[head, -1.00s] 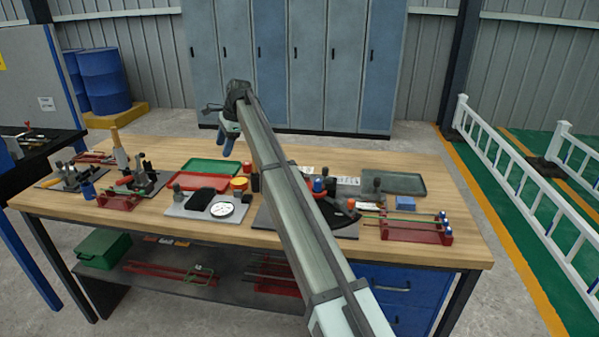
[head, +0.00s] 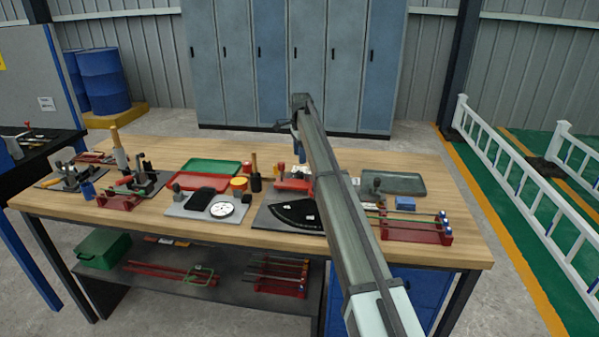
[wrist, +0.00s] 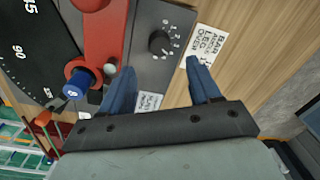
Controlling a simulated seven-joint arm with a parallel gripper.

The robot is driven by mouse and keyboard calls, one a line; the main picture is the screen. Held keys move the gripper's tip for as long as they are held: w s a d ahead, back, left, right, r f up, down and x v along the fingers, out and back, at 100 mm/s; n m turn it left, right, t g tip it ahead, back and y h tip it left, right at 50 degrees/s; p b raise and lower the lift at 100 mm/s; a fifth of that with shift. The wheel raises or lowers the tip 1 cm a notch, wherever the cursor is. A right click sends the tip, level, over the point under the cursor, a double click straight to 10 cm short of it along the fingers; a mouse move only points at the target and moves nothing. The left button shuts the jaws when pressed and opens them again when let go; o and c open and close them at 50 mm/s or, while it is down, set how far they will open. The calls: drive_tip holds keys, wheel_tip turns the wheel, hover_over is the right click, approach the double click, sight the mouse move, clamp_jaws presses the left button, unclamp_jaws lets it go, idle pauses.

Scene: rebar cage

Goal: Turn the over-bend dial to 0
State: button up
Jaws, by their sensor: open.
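The over-bend dial (wrist: 160,42) is a small black knob on a dark grey plate in the wrist view, ringed by small pale marks; its setting is too small to read. My gripper (wrist: 162,82) is open and empty, its two blue fingers apart. In the picture, the dial lies beyond the fingertips, between their lines and nearer the left finger; nothing touches it. In the head view my gripper (head: 298,150) is over the back of the bench, and my arm hides the dial.
A red lever (wrist: 100,35) with a blue-capped pin (wrist: 77,82) lies left of the dial, beside a black angle scale (wrist: 28,50). A white label card (wrist: 206,45) is on the right. In the head view a dark green tray (head: 395,183) lies right of my arm.

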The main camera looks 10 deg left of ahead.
sight(299, 172)
wheel_tip(299, 172, down, 8)
drive_tip(key=shift+w+a+f, duration=0.1)
drive_tip(key=shift+w+f, duration=0.05)
idle(0.3)
drive_tip(key=shift+c, duration=0.3)
drive_tip(key=c, duration=1)
